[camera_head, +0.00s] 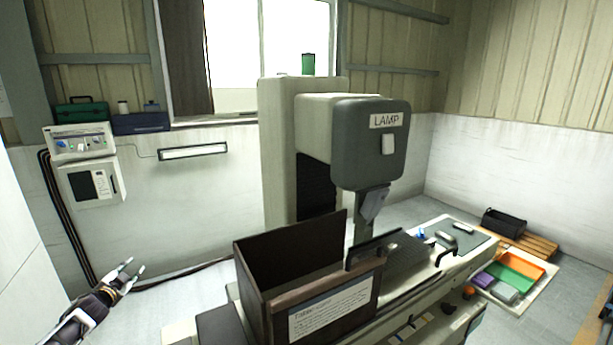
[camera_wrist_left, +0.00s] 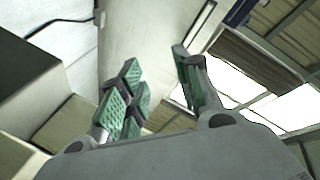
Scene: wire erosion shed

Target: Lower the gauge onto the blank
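A machine with a grey head (camera_head: 368,150) marked LAMP stands in the middle of the head view. A small grey part (camera_head: 374,204) hangs below the head; I cannot tell whether it is the gauge. I cannot pick out the blank; the brown box in front hides part of the machine bed. My left gripper (camera_head: 131,270) is at the lower left, open, empty and well apart from the machine. In the left wrist view, its green-padded fingers (camera_wrist_left: 158,85) stand apart with nothing between them. My right gripper is in neither view.
An open brown box (camera_head: 255,288) with a paper label stands before the machine. The machine bed (camera_head: 402,257) runs right, with a handle (camera_head: 446,250) on it. A control box (camera_head: 90,183) hangs left.

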